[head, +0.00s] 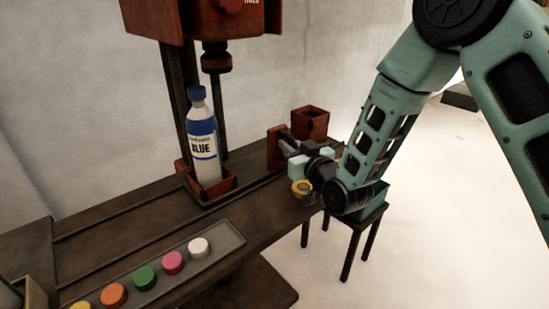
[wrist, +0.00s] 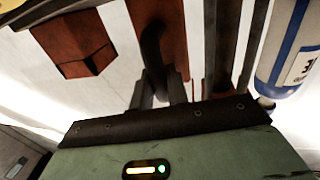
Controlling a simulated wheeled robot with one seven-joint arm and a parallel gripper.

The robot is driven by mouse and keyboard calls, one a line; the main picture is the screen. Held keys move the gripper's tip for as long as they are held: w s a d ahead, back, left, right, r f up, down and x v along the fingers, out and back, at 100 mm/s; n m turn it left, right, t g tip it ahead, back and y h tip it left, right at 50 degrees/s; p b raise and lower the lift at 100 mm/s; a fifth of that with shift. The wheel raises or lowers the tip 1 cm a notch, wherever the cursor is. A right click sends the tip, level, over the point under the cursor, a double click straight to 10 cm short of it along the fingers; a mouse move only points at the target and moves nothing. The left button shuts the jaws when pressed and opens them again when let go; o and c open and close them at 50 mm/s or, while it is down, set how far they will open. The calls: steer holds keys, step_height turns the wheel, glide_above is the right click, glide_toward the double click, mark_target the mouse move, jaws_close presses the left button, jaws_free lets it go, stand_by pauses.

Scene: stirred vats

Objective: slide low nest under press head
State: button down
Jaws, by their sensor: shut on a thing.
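A low red-brown nest (head: 212,190) sits on the dark bench rail and holds an upright bottle (head: 203,145) with a blue cap and a label reading BLUE. The bottle also shows at the right edge of the wrist view (wrist: 290,50). The dark press head (head: 216,60) hangs above and slightly right of the bottle, apart from it. My gripper (head: 288,146) is right of this nest, beside a red-brown upright plate (head: 274,148). In the wrist view its fingers (wrist: 157,92) are shut on a dark curved handle (wrist: 152,48) in front of red-brown uprights.
A red-brown open box (head: 310,123) stands behind my gripper. A grey tray (head: 228,237) with several coloured caps lies along the bench front. A yellow round piece (head: 301,188) is near my wrist. A dark stool (head: 352,225) stands right of the bench. The rail between nest and plate looks clear.

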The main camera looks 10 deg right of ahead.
steer(key=shift+w+d+b, duration=0.15)
steer(key=shift+w+d, duration=0.4)
steer(key=shift+d, duration=0.25)
steer(key=shift+w+d+b, duration=0.2)
steer(key=shift+w+d, duration=0.3)
steer(key=shift+d, duration=0.3)
steer(key=shift+w+d+b, duration=0.15)
steer(key=shift+w+d, duration=0.4)
steer(key=shift+d, duration=0.25)
steer(key=shift+d+r, duration=0.1)
steer(key=c, duration=1.4)
jaws_free()
steer(key=shift+w, duration=0.1)
steer(key=shift+c, duration=0.2)
steer(key=shift+s, duration=0.2)
